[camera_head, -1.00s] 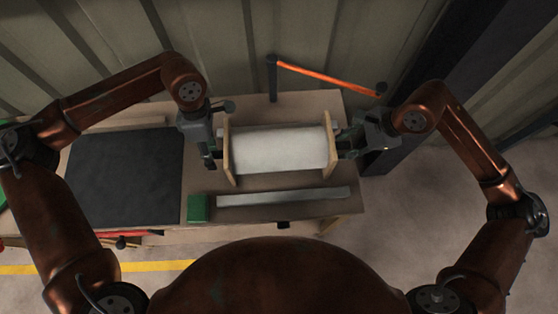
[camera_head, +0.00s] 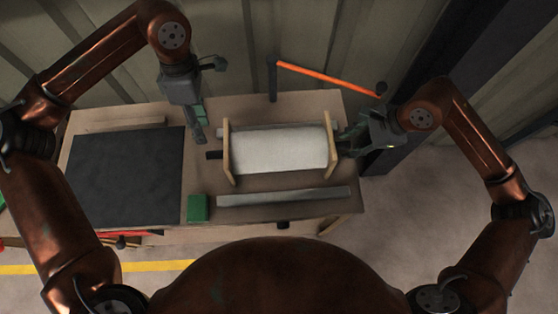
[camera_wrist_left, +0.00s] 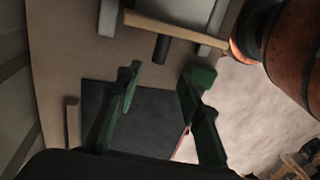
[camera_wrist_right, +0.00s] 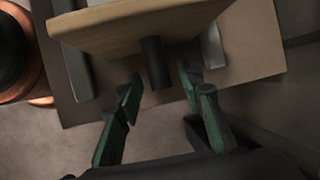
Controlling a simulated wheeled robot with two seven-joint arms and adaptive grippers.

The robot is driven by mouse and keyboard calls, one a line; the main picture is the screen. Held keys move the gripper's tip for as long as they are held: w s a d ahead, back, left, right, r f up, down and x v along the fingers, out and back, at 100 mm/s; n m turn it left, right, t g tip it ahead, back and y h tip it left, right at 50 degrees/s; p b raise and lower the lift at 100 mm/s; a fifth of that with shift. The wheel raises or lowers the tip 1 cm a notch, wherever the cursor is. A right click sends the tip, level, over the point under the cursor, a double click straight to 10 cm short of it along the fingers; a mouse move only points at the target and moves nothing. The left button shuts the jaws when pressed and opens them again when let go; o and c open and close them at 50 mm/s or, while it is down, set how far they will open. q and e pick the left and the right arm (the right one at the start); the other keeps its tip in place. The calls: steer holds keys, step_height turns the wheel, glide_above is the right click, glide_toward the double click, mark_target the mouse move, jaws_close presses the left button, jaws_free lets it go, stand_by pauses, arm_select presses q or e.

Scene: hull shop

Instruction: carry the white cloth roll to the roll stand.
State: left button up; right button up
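The white cloth roll (camera_head: 282,150) lies level between two upright wooden end boards (camera_head: 228,150) on the workbench. A dark shaft end (camera_head: 214,155) sticks out past the left board. I cannot tell whether these boards are the roll stand. My left gripper (camera_head: 200,138) is open and empty, above and left of that shaft end. Its spread fingers show in the left wrist view (camera_wrist_left: 165,75), apart from the shaft (camera_wrist_left: 161,48). My right gripper (camera_head: 350,145) is at the right end; in the right wrist view its fingers (camera_wrist_right: 160,78) are open, either side of the right shaft end (camera_wrist_right: 156,62).
A grey bar (camera_head: 285,197) lies in front of the roll; another is partly hidden behind it. A green block (camera_head: 197,208) and a dark mat (camera_head: 125,175) are on the left of the bench. An orange bar (camera_head: 325,76) on a dark post stands behind.

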steer(key=v, duration=1)
steer(key=shift+r, duration=0.25)
